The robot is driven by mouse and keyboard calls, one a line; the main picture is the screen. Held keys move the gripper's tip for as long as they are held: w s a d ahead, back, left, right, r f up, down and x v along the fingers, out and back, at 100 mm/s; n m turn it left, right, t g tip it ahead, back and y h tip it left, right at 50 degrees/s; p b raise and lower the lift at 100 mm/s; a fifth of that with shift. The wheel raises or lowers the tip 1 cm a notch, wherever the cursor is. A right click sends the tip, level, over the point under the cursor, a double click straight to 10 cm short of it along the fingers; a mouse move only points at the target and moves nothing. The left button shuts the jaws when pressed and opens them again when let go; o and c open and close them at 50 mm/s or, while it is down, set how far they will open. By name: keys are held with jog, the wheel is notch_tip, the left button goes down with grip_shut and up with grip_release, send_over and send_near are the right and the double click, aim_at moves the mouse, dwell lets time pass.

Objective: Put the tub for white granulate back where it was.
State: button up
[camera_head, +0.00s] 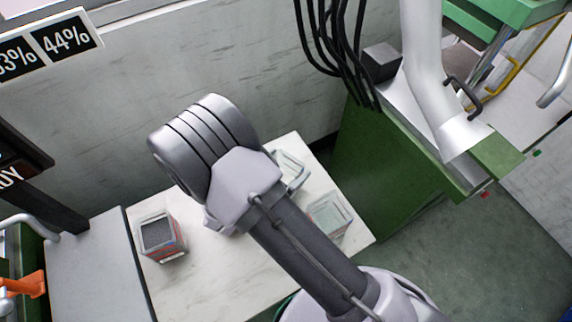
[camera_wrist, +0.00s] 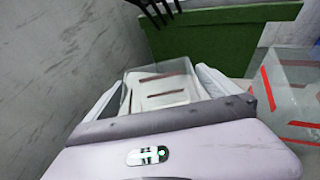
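A clear, open tub (camera_wrist: 160,98) with dark reddish bars showing on it sits between the two fingers of my gripper (camera_wrist: 160,84) in the wrist view. The fingers lie close against its left and right walls. No granulate shows clearly in it. In the head view this clear tub (camera_head: 291,168) shows just past my wrist, at the table's wall side; my arm hides the fingers there. I cannot tell whether its bottom touches the table.
A tub of dark granulate (camera_head: 160,236) stands on the left of the white table (camera_head: 215,280). Another clear tub (camera_head: 330,214) stands right of my arm and also shows in the wrist view (camera_wrist: 292,85). A green machine (camera_head: 385,160) stands right, the wall (camera_head: 200,70) behind.

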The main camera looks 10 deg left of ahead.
jog(key=shift+s+a+r+p, duration=0.15)
jog(key=shift+s+r+p, duration=0.05)
jog(key=shift+r+p, duration=0.15)
jog(key=p+v, duration=0.3)
jog(key=v, duration=0.9)
jog(key=d+r+m+g, duration=1)
jog(key=d+r+m, duration=0.5)
jog(key=d+m, duration=0.25)
jog(key=s+d+r+m+t+y, duration=0.2)
jog(key=s+r+m+y, duration=0.2)
jog(key=r+m, duration=0.2)
jog(key=s+d+r+m+t+y, duration=0.2)
jog(key=s+r+m+y, duration=0.2)
jog(key=r+m, duration=0.3)
jog(key=m, duration=0.3)
jog(key=shift+d+m+y, duration=0.2)
jog(key=shift+m+y, duration=0.15)
jog(key=shift+y, duration=0.05)
jog(key=shift+s, duration=0.15)
